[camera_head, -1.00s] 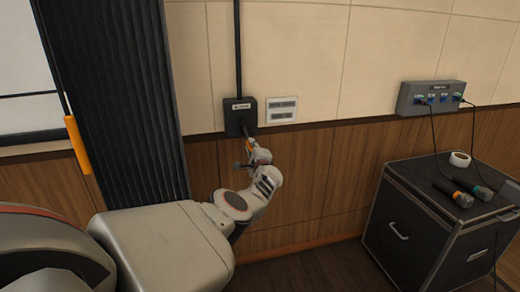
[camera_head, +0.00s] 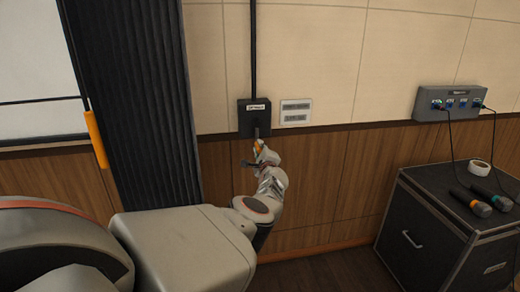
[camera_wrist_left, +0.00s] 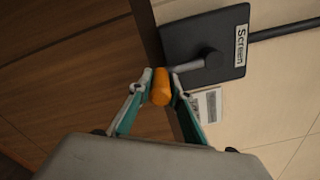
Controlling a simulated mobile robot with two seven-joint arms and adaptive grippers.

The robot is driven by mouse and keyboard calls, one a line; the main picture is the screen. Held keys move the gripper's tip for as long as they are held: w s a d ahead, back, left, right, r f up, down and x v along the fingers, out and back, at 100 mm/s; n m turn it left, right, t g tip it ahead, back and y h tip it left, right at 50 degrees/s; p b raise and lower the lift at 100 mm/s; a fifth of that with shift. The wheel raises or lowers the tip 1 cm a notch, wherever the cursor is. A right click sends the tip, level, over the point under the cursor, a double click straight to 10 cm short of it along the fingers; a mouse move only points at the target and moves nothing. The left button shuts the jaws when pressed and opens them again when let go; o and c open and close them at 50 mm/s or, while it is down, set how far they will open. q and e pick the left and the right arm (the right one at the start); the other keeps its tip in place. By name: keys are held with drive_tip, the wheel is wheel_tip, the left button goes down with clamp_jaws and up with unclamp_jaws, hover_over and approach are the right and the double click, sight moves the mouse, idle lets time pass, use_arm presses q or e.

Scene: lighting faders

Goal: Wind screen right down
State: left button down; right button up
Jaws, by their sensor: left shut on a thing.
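A dark square crank box (camera_head: 254,119) with a "Screen" label is fixed to the wall. It also shows in the left wrist view (camera_wrist_left: 228,40). A short crank arm (camera_wrist_left: 190,66) comes off its hub and ends in an orange handle (camera_wrist_left: 160,88). My left gripper (camera_wrist_left: 161,82) is shut on the orange handle, one finger on each side. In the head view my left gripper (camera_head: 261,151) is just below the box, and the crank hangs down about vertically. A white panel (camera_head: 40,60) shows at the far left; I cannot tell whether it is the screen. My right gripper is not in view.
A dark pipe (camera_head: 253,50) runs up from the box. A small white wall sign (camera_head: 295,112) is beside it. A black pleated curtain (camera_head: 140,90) hangs left. At right stand a black case (camera_head: 425,225) with microphones and tape, and a grey socket box (camera_head: 455,102) with cables.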

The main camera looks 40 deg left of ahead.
use_arm(q)
drive_tip(key=shift+s+a, duration=0.15)
drive_tip(key=shift+a, duration=0.15)
drive_tip(key=c, duration=1.9)
unclamp_jaws()
drive_tip(key=shift+s, duration=0.1)
drive_tip(key=shift+d, duration=0.1)
